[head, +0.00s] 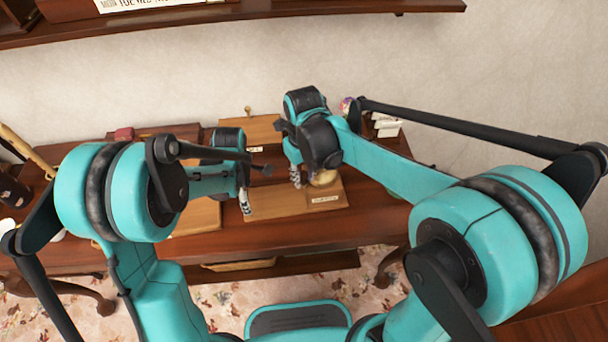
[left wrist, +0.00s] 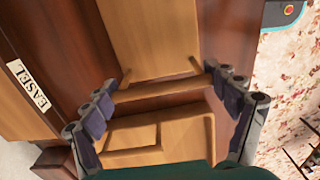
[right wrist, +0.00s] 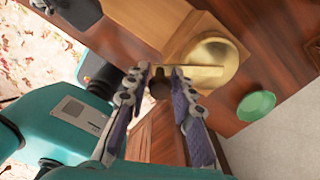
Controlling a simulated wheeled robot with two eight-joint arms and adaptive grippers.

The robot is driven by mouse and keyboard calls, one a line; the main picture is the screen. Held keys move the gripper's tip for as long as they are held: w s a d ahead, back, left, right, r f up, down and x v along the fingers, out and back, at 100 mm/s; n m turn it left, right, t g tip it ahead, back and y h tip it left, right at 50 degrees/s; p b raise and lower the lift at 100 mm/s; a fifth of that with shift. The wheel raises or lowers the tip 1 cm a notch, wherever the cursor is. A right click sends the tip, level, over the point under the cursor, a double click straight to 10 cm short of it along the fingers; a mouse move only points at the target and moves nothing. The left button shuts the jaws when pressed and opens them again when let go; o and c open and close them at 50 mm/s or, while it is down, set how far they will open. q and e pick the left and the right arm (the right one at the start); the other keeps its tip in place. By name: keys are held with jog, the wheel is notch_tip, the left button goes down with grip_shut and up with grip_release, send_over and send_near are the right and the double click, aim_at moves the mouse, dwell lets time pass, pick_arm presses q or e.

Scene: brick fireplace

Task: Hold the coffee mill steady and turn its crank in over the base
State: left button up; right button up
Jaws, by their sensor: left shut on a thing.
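The coffee mill has a round brass top (right wrist: 212,52) on a wooden body; its brass also shows in the head view (head: 325,178). A flat brass crank (right wrist: 197,72) reaches out to a dark knob (right wrist: 159,87). My right gripper (right wrist: 160,78) has its fingers on either side of the knob; whether they press on it is unclear. My left gripper (left wrist: 170,85) is closed with its fingers on both sides of a framed wooden piece (left wrist: 185,130). No brass shows in the left wrist view, and I cannot tell what this piece is.
A wooden board (head: 285,205) with a label lies on the dark table (head: 370,220). Another board (head: 250,130) lies behind, with an "EASEL" label (left wrist: 28,85). A green disc (right wrist: 257,105) is near the mill. A shelf (head: 250,10) hangs above.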

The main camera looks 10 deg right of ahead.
jog(key=shift+o, duration=0.7)
notch_tip(320, 180, up, 12)
jog(key=shift+d, duration=0.1)
jog(key=c, duration=0.7)
jog(key=d+f+n+y, duration=0.1)
jog(key=d, duration=0.1)
jog(key=s+d+f+n+y, duration=0.1)
jog(key=d, duration=0.2)
jog(key=s+d+f+n+y, duration=0.1)
jog(key=d+y, duration=0.1)
jog(key=shift+s+d+f+n, duration=0.1)
jog(key=shift+d+f+n, duration=0.3)
grip_shut()
jog(key=s+d+n+t+y, duration=0.2)
jog(key=d+n+y, duration=0.2)
jog(key=d, duration=0.1)
jog(key=n+t, duration=0.1)
send_near(306, 182)
notch_tip(306, 182, down, 3)
jog(key=d, duration=0.1)
jog(key=shift+y, duration=0.3)
jog(key=shift+w+a+f, duration=0.1)
jog(key=shift+w+a, duration=0.1)
jog(key=shift+a, duration=0.45)
jog(key=shift+w+a+f, duration=0.1)
jog(key=shift+w+a, duration=0.1)
jog(key=shift+a, duration=0.45)
jog(key=shift+w+a+f, duration=0.1)
jog(key=shift+w+a, duration=0.1)
jog(key=shift+a, duration=0.5)
